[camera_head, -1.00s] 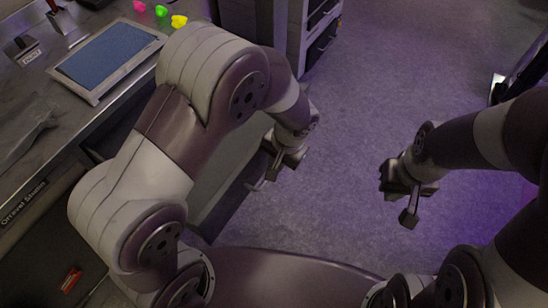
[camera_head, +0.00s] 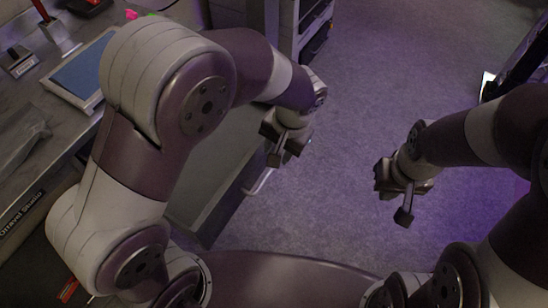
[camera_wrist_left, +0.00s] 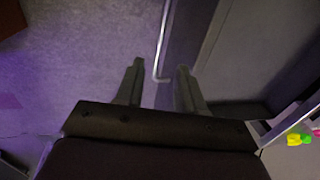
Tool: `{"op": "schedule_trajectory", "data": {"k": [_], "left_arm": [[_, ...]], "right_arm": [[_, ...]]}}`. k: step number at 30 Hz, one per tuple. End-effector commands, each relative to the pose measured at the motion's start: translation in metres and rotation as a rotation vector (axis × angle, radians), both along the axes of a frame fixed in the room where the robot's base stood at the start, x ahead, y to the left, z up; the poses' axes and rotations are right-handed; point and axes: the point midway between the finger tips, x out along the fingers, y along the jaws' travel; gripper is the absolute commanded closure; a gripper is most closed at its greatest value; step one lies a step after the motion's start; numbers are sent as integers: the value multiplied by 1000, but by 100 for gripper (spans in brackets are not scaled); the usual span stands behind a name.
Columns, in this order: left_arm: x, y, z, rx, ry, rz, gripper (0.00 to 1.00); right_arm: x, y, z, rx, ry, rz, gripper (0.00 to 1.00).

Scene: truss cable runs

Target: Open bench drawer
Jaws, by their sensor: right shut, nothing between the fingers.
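The bench drawer (camera_head: 213,178) stands pulled out from the bench, its grey inside showing between my left arm and the floor. Its thin bar handle (camera_head: 262,183) sticks out from the front and also shows in the left wrist view (camera_wrist_left: 161,45). My left gripper (camera_head: 278,155) is beside the handle, above the floor. In the left wrist view its fingers (camera_wrist_left: 160,66) are spread, with the bar in the gap between them and no visible grip. My right gripper (camera_head: 404,205) is shut and empty over open floor. My left arm hides part of the drawer and bench.
The bench top (camera_head: 50,135) at the left holds a blue-topped scale (camera_head: 75,80), a clear bag (camera_head: 20,138) and small coloured pieces. A grey cabinet (camera_head: 290,25) stands behind my left gripper. The floor (camera_head: 370,110) between my arms is clear.

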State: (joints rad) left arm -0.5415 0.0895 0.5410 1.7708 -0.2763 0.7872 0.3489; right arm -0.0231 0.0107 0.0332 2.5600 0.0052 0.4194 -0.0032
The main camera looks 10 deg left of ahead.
Motion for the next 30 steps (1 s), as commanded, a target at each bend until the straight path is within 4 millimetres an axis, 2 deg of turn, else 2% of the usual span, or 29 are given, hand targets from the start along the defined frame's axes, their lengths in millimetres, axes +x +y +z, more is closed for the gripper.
{"op": "schedule_trajectory", "data": {"k": [1, 3, 8, 24, 26, 27, 28, 30], "left_arm": [[0, -2, 12, -2, -3, -1, 62], [-1, -5, 24, -2, -2, -1, 62], [-3, -7, 38, 0, 0, 0, 62], [-2, -8, 38, -4, -2, -17, 62], [-6, -13, 29, -41, -2, -72, 62], [-15, -12, 25, -69, 4, -101, 62], [-21, -5, 29, -92, 6, -102, 62], [-34, 22, 45, -146, -3, -56, 62]], "right_arm": [[0, 0, 3, 0, 0, 0, 100], [0, 0, 4, 0, 0, 0, 100], [0, 0, 4, 0, 0, 0, 100], [0, 0, 4, 0, 0, 0, 100], [0, 0, 4, 0, 0, 0, 100], [0, 0, 6, 0, 0, 0, 100], [0, 0, 13, 0, 1, 0, 100], [0, 0, 35, 0, 1, 0, 100]]}}
